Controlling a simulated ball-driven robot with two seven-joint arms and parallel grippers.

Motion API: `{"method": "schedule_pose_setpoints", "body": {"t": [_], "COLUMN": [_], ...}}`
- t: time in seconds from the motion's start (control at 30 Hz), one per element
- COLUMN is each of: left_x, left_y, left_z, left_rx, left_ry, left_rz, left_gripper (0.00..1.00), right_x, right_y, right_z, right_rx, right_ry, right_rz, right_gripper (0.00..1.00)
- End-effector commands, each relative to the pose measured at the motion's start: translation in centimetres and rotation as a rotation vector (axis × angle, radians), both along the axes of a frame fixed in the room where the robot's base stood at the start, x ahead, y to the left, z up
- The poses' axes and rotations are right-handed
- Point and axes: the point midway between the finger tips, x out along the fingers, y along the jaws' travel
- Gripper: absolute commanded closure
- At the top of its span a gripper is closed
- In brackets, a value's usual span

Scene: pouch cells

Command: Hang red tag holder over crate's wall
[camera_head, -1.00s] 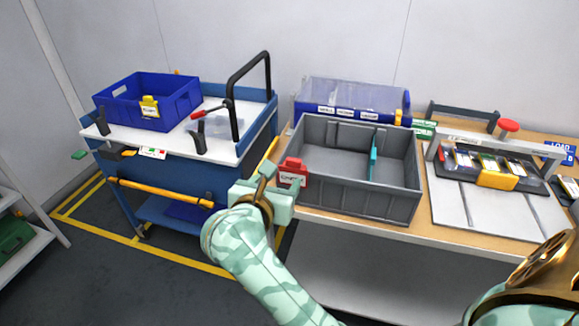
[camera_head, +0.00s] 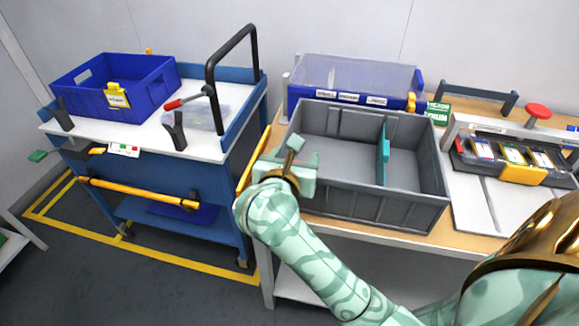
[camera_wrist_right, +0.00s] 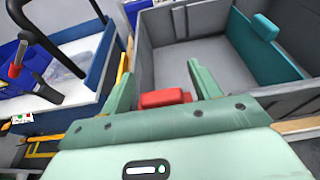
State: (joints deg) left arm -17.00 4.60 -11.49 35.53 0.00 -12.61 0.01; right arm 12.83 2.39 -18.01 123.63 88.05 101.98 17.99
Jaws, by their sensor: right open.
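The grey crate (camera_head: 400,203) stands on the wooden bench, and its inside shows in the wrist view (camera_wrist_right: 192,60). The red tag holder (camera_wrist_right: 165,98) shows in the wrist view as a red block at the crate's near wall, between the fingers of my right gripper (camera_wrist_right: 162,68). The fingers are apart, and I cannot see clear contact with the holder. In the head view my right gripper (camera_head: 288,165) is at the crate's near left corner and hides the holder. How the holder sits on the wall is hidden. My left gripper is not in view.
A teal divider (camera_head: 384,150) stands in the crate. A clear-lidded blue bin (camera_head: 350,80) is behind it. A trolley at left carries a blue crate (camera_head: 140,100) with a yellow tag holder (camera_head: 117,95) and a black handle (camera_head: 212,80). A cell fixture (camera_head: 510,158) is at right.

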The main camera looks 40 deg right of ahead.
Motion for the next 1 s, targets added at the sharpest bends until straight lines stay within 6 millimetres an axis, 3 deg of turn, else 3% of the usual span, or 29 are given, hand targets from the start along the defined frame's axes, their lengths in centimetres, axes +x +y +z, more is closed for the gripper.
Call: {"method": "schedule_pose_setpoints", "body": {"t": [0.13,0.3,0.67,0.93,1.0], "left_x": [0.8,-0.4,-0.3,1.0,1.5], "left_y": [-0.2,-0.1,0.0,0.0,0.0], "left_z": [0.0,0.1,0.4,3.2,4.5], "left_rx": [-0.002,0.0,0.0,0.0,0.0], "left_ry": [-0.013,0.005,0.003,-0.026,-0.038], "left_rz": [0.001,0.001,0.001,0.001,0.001], "left_gripper": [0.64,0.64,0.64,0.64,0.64], "right_x": [0.0,0.0,0.0,-0.1,-1.2], "right_y": [0.1,0.1,0.1,0.1,0.2], "right_z": [-0.2,-0.2,0.2,4.0,5.2], "right_rx": [0.003,0.003,0.003,0.004,0.005], "right_ry": [0.006,0.006,0.007,0.0,0.001], "right_rz": [0.001,0.001,0.001,0.0,0.001], "right_gripper": [0.41,0.86,0.86,0.86,0.86]}}
